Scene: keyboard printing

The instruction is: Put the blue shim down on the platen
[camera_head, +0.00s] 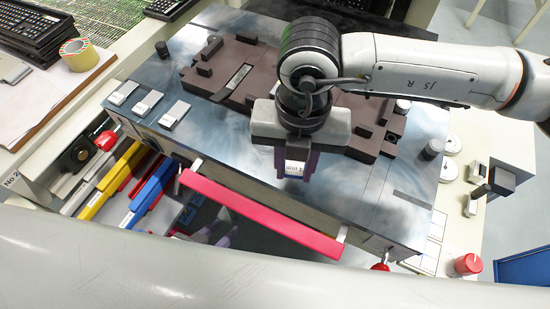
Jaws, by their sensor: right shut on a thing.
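My right gripper (296,164) hangs near the middle of the head view, pointing down, its arm coming in from the right. It is shut on a small dark blue-purple piece with a white label, which I take to be the blue shim (294,169). The piece is over the near part of the glossy blue-grey platen (230,143). I cannot tell whether it touches the surface. The fingers hide much of it. My left gripper is not in view.
A brown fixture (262,56) lies on the platen behind the gripper. Several small silver blocks (174,114) sit at its left. A red bar (260,213) runs along the front edge. Yellow and blue bars (152,188) are at the left. Bare surface lies around the gripper.

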